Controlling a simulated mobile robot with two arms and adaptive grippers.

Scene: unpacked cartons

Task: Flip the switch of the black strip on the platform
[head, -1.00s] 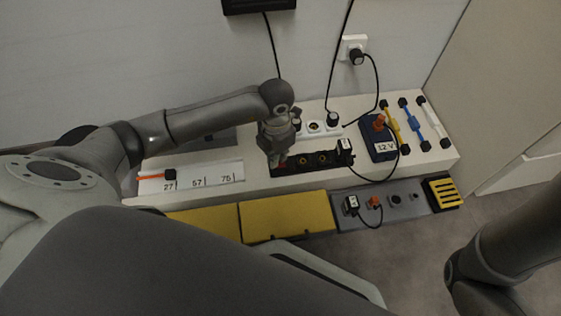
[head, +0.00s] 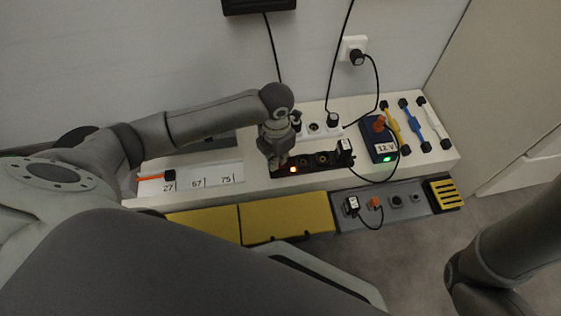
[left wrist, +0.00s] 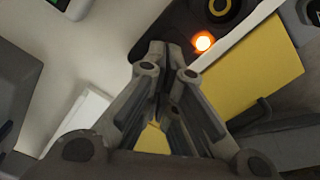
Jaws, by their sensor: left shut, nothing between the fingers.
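The black strip (head: 308,168) lies along the front of the white platform (head: 230,192). Its switch (head: 293,170) glows orange at the strip's left end. The lit switch also shows in the left wrist view (left wrist: 203,43), just beyond and right of the fingertips. My left gripper (head: 278,165) points down over the strip's left end, beside the switch. In the left wrist view my left gripper (left wrist: 165,50) has its fingers together with nothing between them. Whether the fingertips touch the strip I cannot tell. My right gripper is out of view; only part of my right arm shows.
A white strip (head: 316,128) lies behind the black one. A 12 V box (head: 380,140) with a lit green lamp stands to the right, near several coloured bars. A numbered panel (head: 205,180) is on the left. Yellow panels (head: 287,216) and a grey panel (head: 375,212) are in front.

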